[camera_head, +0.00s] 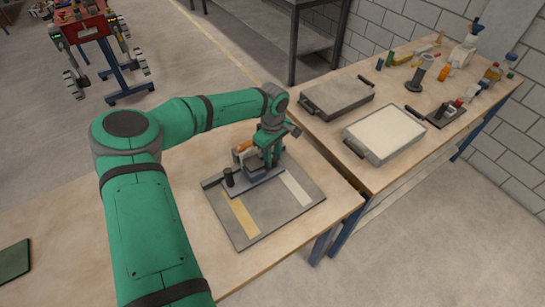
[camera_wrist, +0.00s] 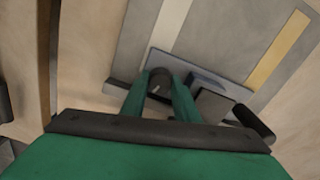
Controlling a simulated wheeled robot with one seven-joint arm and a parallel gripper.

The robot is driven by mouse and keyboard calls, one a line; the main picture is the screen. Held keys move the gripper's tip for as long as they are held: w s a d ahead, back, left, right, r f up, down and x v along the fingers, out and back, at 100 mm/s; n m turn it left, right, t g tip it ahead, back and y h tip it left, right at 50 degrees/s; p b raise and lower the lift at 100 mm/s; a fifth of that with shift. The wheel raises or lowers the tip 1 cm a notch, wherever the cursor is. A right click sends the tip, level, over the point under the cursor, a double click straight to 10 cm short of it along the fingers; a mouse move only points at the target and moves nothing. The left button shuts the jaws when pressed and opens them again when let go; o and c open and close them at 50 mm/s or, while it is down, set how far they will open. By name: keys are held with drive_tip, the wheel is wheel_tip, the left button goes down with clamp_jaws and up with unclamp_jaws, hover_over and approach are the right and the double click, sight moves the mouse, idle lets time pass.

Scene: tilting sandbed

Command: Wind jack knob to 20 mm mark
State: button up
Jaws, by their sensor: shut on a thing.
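The dark round jack knob (camera_wrist: 160,80) sits between the two green fingers of my gripper (camera_wrist: 160,98) in the wrist view, with a small pale line on its top. My gripper is shut on it from above. In the head view my gripper (camera_head: 262,163) is at the back edge of the grey sandbed board (camera_head: 284,220), and hides the knob. The jack's base plate (camera_head: 258,187) lies across the board, with a black upright post (camera_head: 228,177) at its left end. No millimetre scale can be read in either view.
The board has a yellow strip (camera_head: 241,215) and a white strip (camera_head: 296,187). A second table at right holds a grey lidded tray (camera_head: 337,95), a pale-filled tray (camera_head: 385,132) and several small items. A dark green flat thing (camera_head: 14,260) lies at left. The near table is mostly clear.

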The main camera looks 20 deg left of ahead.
drive_tip(key=o, duration=1.1)
drive_tip(key=shift+c, duration=0.2)
drive_tip(key=shift+n, duration=0.3)
